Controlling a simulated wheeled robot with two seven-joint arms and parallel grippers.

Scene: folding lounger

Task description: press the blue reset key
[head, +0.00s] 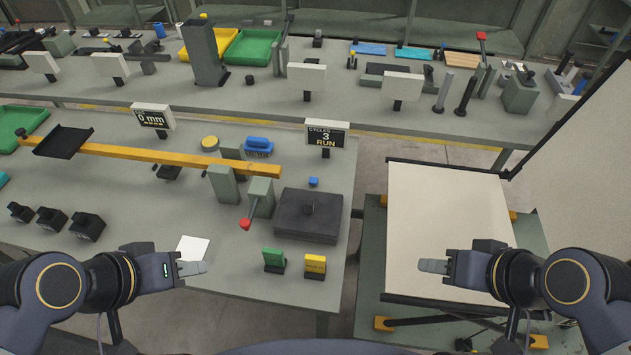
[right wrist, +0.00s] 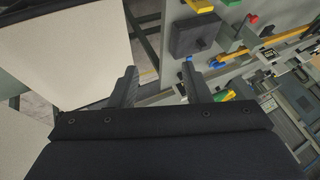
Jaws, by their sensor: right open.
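A small blue key (head: 313,182) sits on the grey bench, just behind the dark grey block and below the display reading "CYCLES 3 RUN" (head: 327,135). A small blue patch (right wrist: 189,59), likely the same key, shows in the right wrist view near the right finger's tip. A larger blue piece (head: 258,146) stands further left; I cannot read its label. My right gripper (head: 433,266) is right of the bench, over the lounger's edge, well apart from the key. Its fingers (right wrist: 160,80) are open and empty. My left gripper (head: 194,268) is above the bench's front left; its finger gap is unclear.
The dark grey block (head: 308,216) is in front of the blue key. A green block (head: 273,260) and a yellow block (head: 315,265) stand at the bench's front. A red-tipped lever (head: 246,223) is left of the block. A cream lounger panel (head: 447,225) lies right.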

